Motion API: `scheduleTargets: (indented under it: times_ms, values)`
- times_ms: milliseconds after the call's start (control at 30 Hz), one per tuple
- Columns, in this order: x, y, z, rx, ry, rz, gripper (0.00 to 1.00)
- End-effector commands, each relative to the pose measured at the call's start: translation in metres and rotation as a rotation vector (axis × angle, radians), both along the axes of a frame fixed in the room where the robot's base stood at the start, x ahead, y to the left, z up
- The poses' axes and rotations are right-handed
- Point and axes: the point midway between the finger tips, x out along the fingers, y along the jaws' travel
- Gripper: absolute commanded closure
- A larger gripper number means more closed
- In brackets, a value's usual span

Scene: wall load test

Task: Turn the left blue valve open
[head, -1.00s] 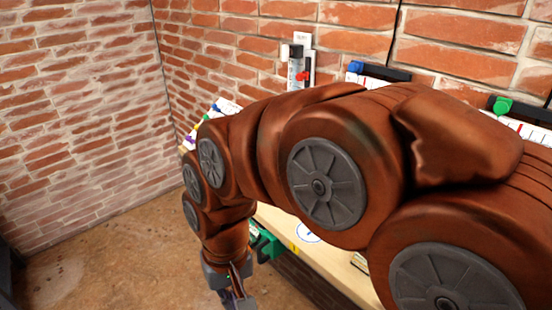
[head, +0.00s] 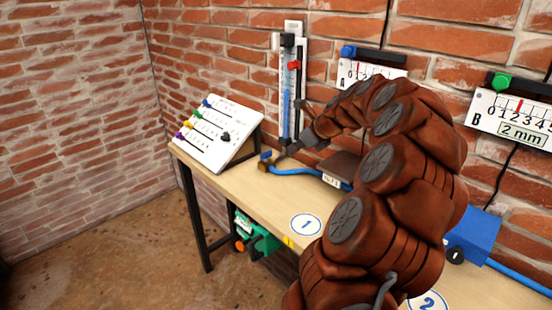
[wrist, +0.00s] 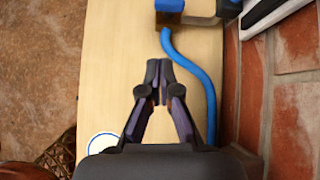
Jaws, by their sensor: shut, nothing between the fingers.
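The left blue valve has a blue handle (head: 266,155) on a brass body (head: 264,167) at the back left of the table, joined to a blue hose (head: 295,171). In the wrist view its blue handle (wrist: 169,5) is at the top edge, partly cut off, above the brass body (wrist: 173,19). My gripper (head: 288,149) is just right of the valve in the head view. In the wrist view my gripper (wrist: 159,64) is shut and empty, its tips pointing at the valve with a gap of bare table between.
A sloped white panel with coloured sliders (head: 218,130) stands left of the valve. A tall gauge with a blue column (head: 286,95) rises behind it. A blue box (head: 470,238) sits at the right.

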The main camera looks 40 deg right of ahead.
Motion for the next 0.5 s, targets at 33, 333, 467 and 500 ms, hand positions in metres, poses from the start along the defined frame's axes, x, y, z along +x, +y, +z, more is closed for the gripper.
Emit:
scheduleTargets:
  times_ms: [33, 333, 467, 500]
  values:
    - [-0.004, -0.013, -0.002, 0.018, -0.009, -0.044, 1.0]
    - [0.007, -0.023, -0.02, 0.046, -0.013, -0.086, 1.0]
    - [0.024, -0.023, -0.035, 0.043, -0.013, -0.086, 1.0]
    - [0.029, -0.023, -0.04, 0.043, -0.013, -0.086, 1.0]
